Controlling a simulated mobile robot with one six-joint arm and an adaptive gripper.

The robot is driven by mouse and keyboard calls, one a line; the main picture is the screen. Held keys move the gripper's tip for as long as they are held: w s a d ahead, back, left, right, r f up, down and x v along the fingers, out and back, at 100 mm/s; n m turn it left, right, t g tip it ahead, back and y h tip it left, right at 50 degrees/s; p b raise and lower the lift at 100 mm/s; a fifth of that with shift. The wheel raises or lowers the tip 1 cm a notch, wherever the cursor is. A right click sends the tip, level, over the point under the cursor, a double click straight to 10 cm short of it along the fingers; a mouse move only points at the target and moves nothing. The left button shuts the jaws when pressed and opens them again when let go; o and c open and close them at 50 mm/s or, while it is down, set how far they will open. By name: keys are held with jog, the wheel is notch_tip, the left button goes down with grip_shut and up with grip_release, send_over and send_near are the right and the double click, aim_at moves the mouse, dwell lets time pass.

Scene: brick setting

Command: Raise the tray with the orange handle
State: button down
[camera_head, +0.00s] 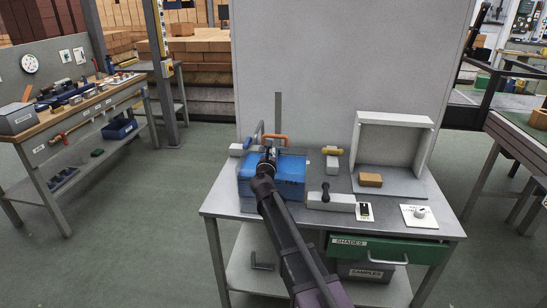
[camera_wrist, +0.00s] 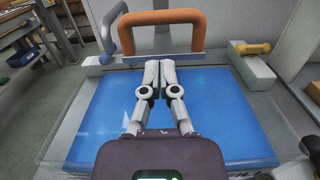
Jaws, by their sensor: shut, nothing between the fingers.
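The orange handle (camera_head: 273,137) stands at the back of a blue-topped tray (camera_head: 290,167) on the left part of the grey workbench. In the wrist view the orange handle (camera_wrist: 160,18) is an upright arch beyond my fingertips, on a grey bar behind the blue surface (camera_wrist: 210,110). My gripper (camera_head: 268,152) is above the blue top, its fingers together and empty. In the wrist view my gripper (camera_wrist: 158,65) points at the handle's opening, short of it. Whether the fingertips touch the bar cannot be told.
A grey-blue curved handle (camera_wrist: 122,25) stands left of the orange one. A yellow-topped block (camera_head: 332,158), a dark-knobbed grey block (camera_head: 330,199) and an open white box frame (camera_head: 395,119) with a brick (camera_head: 371,180) are to the right. A green drawer (camera_head: 385,248) is below.

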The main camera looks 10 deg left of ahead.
jog(key=shift+w+d+r, duration=0.1)
jog(key=shift+w, duration=2.7)
jog(key=shift+r, duration=0.15)
notch_tip(320, 180, up, 12)
jog(key=p, duration=1.2)
jog(key=shift+f, duration=0.25)
